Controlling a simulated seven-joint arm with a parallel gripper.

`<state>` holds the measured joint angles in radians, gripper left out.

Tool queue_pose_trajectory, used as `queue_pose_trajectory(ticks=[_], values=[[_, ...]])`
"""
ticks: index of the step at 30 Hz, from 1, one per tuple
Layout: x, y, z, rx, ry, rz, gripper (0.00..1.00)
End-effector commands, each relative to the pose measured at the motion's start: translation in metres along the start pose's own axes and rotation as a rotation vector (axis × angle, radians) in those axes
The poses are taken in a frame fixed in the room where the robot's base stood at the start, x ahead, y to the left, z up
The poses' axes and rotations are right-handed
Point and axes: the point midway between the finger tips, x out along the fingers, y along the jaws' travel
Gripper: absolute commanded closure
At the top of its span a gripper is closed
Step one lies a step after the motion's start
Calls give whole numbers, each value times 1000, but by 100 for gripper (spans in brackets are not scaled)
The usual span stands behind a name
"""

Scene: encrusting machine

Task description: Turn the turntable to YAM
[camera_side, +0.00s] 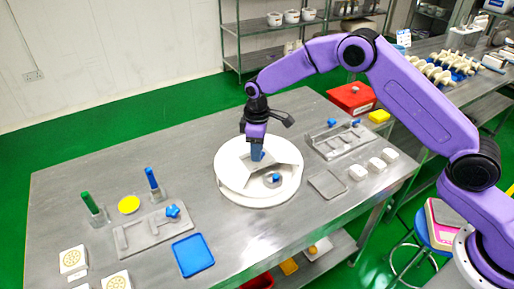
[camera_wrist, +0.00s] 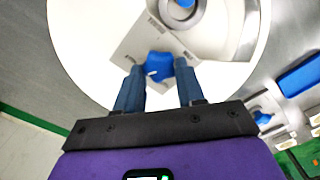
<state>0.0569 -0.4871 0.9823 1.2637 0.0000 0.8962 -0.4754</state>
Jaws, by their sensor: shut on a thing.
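The white round turntable (camera_side: 229,186) stands on the steel table, and its disc fills the upper part of the wrist view (camera_wrist: 85,45). A grey plate (camera_side: 287,157) lies on top of it, with a grey ring and a second blue knob (camera_side: 276,178); they also show at the top of the wrist view (camera_wrist: 184,3). My gripper (camera_side: 257,155) points down at the turntable. In the wrist view my gripper (camera_wrist: 160,75) is shut on a blue knob (camera_wrist: 158,66) on the plate. The fingers hide part of this knob. I cannot read any YAM label.
Left of the turntable are a grey fixture (camera_side: 150,230), a blue tray (camera_side: 193,255), a yellow disc (camera_side: 129,205) and green and blue upright handles. To its right are a grey tray (camera_side: 328,185), white blocks (camera_side: 375,164) and another fixture (camera_side: 340,140). Bare table lies in front.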

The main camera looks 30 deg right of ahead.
Motion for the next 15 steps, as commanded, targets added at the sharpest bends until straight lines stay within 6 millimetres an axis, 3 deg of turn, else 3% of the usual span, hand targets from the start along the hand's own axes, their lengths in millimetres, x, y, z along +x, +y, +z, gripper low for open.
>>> queue_pose_trajectory(ticks=[15], values=[[-1,-2,0,-261,0,0,100]])
